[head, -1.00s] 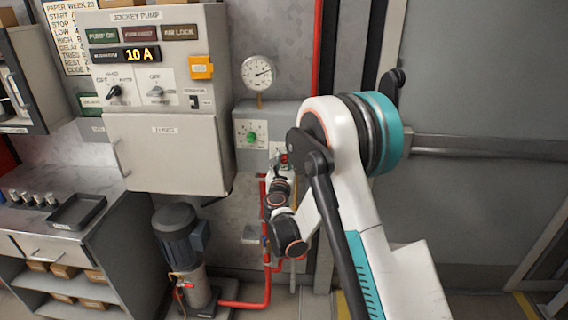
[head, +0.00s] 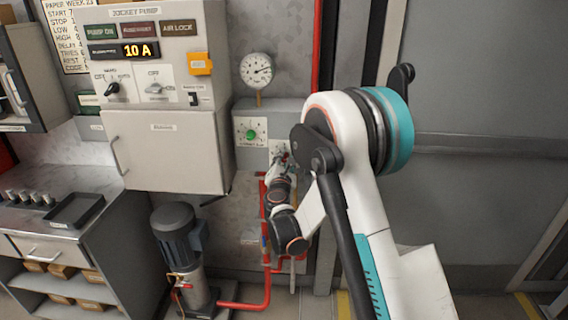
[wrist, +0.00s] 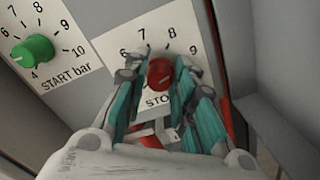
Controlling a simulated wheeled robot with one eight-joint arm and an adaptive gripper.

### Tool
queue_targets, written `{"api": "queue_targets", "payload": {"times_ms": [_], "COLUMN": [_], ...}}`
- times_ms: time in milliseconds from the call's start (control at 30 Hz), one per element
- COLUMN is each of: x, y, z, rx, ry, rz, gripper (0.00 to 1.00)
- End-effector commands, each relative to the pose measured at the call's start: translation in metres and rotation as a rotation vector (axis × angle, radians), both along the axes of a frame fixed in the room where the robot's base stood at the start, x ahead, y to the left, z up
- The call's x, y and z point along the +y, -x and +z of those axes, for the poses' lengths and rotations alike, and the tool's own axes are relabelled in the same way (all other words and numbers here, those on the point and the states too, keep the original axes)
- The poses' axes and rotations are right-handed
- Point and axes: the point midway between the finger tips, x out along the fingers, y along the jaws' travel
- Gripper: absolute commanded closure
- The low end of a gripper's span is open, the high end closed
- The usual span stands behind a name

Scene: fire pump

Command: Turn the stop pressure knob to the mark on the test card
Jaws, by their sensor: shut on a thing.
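The red stop pressure knob (wrist: 159,74) sits on a white dial plate (wrist: 128,41) in the wrist view, with the numbers 6, 7, 8 and 9 visible. The lower part of the plate is hidden by my gripper. My gripper (wrist: 158,88) is shut on the red knob, one teal finger on each side. In the head view my gripper (head: 281,160) is at the switch box, right of the green knob, and largely covers the red knob. The test card (head: 75,35) hangs at the upper left. Its lines are partly cut off, and its stop value is not readable.
The green START bar knob (wrist: 34,49) is close at the left of my gripper. A pressure gauge (head: 257,70) stands above the switch box (head: 271,116). The jockey pump cabinet (head: 165,90) is to the left, and red pipes (head: 267,250) run below.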

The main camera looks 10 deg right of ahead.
Motion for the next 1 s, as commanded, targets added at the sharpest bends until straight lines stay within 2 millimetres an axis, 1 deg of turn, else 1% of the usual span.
{"api": "queue_targets", "payload": {"times_ms": [300,600,800,1000], "x": [-0.0009,-0.0013,-0.0015,-0.0017], "y": [0.0003,0.0004,0.0005,0.0005], "z": [-0.0018,-0.002,-0.0023,-0.0024], "rx": [-0.093,-0.17,-0.207,-0.229], "ry": [-0.285,-0.525,-0.637,-0.705], "rz": [0.0,0.0,0.0,-0.002], "gripper": [1.0,1.0,1.0,1.0]}}
